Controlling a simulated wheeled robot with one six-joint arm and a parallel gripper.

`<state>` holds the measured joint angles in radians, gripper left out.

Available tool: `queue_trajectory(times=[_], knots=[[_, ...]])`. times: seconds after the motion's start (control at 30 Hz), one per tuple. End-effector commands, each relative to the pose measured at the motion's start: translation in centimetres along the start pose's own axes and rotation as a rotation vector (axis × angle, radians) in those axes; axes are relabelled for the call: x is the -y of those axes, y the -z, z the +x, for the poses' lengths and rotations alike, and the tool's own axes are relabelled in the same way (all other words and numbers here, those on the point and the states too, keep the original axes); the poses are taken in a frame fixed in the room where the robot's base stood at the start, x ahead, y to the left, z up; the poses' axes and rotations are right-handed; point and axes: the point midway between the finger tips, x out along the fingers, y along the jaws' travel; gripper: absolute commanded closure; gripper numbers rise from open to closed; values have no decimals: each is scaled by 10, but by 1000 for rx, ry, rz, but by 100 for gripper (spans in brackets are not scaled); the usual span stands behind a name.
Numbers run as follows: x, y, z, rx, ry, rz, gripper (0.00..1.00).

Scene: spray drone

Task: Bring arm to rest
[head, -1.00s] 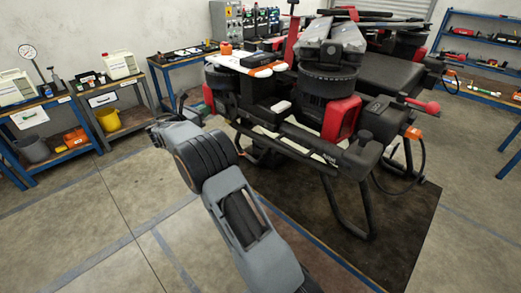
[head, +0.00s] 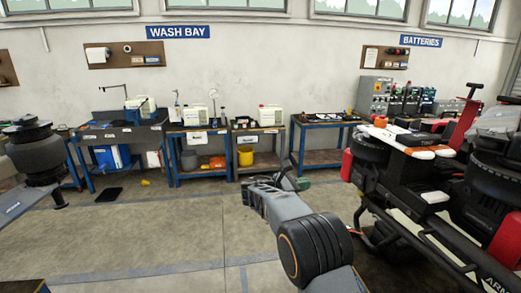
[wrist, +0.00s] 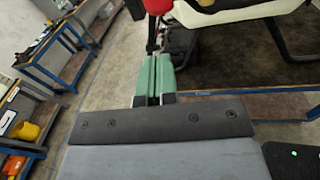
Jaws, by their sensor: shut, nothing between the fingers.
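My gripper shows at the end of my grey arm in the head view (head: 291,181), out over the floor to the left of the spray drone. In the wrist view its two green fingers (wrist: 159,80) lie side by side, shut, with nothing between them. The spray drone (head: 440,180) stands at the right of the head view, cut off by the frame edge. My arm is stretched forward, and the gripper is apart from the drone and the benches as far as I can tell.
Blue-framed benches (head: 255,131) line the back wall, with white jugs and a yellow bucket (head: 245,155). A wash bay sink (head: 118,133) stands to their left. A dark round device (head: 36,155) is at the far left. The concrete floor (head: 150,225) is open on the left.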

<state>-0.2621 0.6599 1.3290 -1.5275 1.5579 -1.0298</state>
Motion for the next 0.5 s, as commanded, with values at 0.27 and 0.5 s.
queue_trajectory(times=[0.27, 0.5], knots=[[73, 92, -14, -480, 203, 361, 100], [181, 95, -56, -851, 668, 886, 100]])
